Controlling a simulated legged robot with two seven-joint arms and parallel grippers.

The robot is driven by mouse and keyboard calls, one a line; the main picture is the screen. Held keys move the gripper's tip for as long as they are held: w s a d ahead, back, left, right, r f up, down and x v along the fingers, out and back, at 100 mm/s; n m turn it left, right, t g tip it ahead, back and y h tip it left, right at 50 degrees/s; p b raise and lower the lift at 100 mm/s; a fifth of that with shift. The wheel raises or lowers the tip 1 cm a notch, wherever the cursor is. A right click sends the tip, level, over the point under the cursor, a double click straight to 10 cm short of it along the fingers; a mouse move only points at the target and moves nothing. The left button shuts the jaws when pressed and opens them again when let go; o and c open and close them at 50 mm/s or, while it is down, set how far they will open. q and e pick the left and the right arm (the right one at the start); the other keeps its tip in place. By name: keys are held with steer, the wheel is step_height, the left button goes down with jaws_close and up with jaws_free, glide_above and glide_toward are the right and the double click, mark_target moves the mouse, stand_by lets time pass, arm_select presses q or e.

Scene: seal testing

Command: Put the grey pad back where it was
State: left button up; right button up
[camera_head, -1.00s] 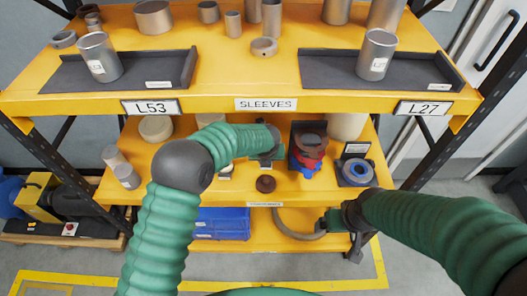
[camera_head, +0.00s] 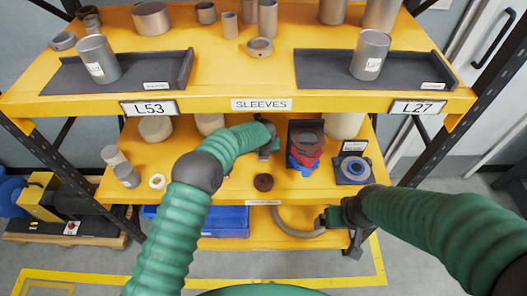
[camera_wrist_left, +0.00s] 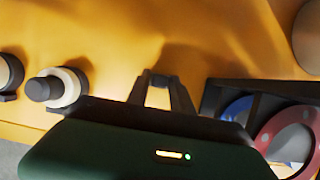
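My left gripper (camera_head: 268,152) hangs over the middle shelf, just left of a dark holder. In the left wrist view its two fingers (camera_wrist_left: 160,92) stand a little apart, with a small grey piece between them, which looks like the grey pad (camera_wrist_left: 157,97). Its shape is mostly hidden. The gripper's shadow falls on the yellow shelf (camera_wrist_left: 110,35) beyond it, so it appears raised above the surface. My right gripper (camera_head: 354,245) hangs low at the front right, by the lower shelf edge, apart from any part; its finger gap does not show clearly.
The dark holder (camera_head: 293,135) with red and blue rings stands close right of my left gripper. A dark ring (camera_head: 263,182) lies in front. The upper shelf (camera_head: 215,82) overhangs behind. Grey cylinders (camera_head: 127,175) stand left.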

arm_select(q)
steer(key=shift+o, duration=1.2)
steer(key=shift+a, duration=0.4)
steer(key=shift+r, duration=0.2)
steer(key=shift+v, duration=1.2)
steer(key=s, duration=0.6)
steer(key=s+b, duration=0.1)
steer(key=s, duration=0.5)
steer(key=shift+s+d+r+b, duration=0.15)
steer(key=shift+d+r+b, duration=0.05)
steer(key=shift+b, duration=0.1)
steer(key=shift+s+a+r+m+g, duration=0.3)
steer(key=shift+s+a+r+m, duration=1.3)
steer(key=shift+s+a+m, duration=3.1)
steer(key=shift+s+a+r+m+g, duration=0.3)
steer(key=shift+s+a+r+m, duration=1.5)
steer(key=shift+m, duration=5.5)
steer(key=shift+s+a+r+m+g, duration=0.3)
steer(key=shift+s+a+r+m, duration=1.05)
steer(key=shift+s+a+m, duration=3.45)
arm_select(e)
steer(key=shift+a+f, duration=0.1)
steer(key=shift+f, duration=0.7)
